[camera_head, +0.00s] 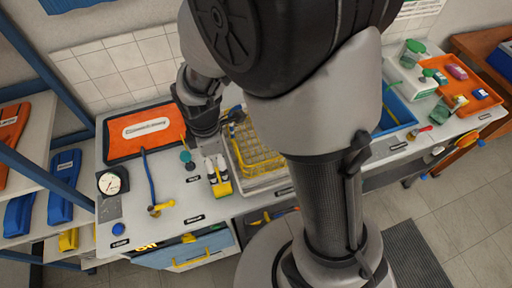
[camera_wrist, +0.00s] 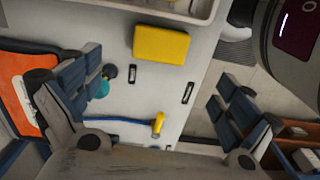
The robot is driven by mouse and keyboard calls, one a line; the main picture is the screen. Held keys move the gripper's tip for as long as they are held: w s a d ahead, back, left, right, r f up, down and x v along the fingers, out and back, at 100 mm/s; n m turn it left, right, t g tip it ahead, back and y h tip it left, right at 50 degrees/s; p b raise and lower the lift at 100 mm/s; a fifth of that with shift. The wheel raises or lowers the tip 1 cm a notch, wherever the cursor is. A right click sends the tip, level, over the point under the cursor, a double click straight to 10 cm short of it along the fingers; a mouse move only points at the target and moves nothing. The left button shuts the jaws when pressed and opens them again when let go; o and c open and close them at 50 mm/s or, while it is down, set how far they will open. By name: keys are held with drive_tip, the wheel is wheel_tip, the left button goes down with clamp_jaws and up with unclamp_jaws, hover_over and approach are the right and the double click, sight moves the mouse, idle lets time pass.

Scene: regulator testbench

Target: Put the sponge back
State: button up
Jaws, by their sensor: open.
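A plain yellow block, which looks like the sponge (camera_wrist: 162,45), lies on the pale worktop near the rim of a tray. In the head view the yellow block (camera_head: 222,188) is by the front left corner of the wire basket. My gripper (camera_wrist: 150,85) is open and empty, its dark fingers wide apart. The block lies toward the top of the wrist view, past the gap between them. In the head view my gripper points down above the worktop; small pale and dark shapes behind the block are too small to tell apart from its fingers.
The yellow wire basket (camera_head: 258,152) stands right of the block. An orange tray (camera_head: 140,131), a gauge (camera_head: 110,183) and a blue hose with a yellow end (camera_wrist: 157,124) are to the left. A blue drawer (camera_head: 188,251) stands open below. Another orange tray (camera_head: 468,90) is far right.

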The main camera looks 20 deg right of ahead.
drive_tip(key=s+d+r+m+t, duration=0.2)
drive_tip(key=s+d+r+m, duration=0.3)
drive_tip(key=r+m, duration=0.3)
drive_tip(key=s+d+r+m+t, duration=0.2)
drive_tip(key=s+d+r+m, duration=0.3)
drive_tip(key=s+r+m, duration=0.3)
wheel_tip(320, 180, up, 4)
drive_tip(key=shift+s+d+m, duration=0.25)
drive_tip(key=shift+s+m, duration=0.05)
drive_tip(key=shift+m, duration=0.3)
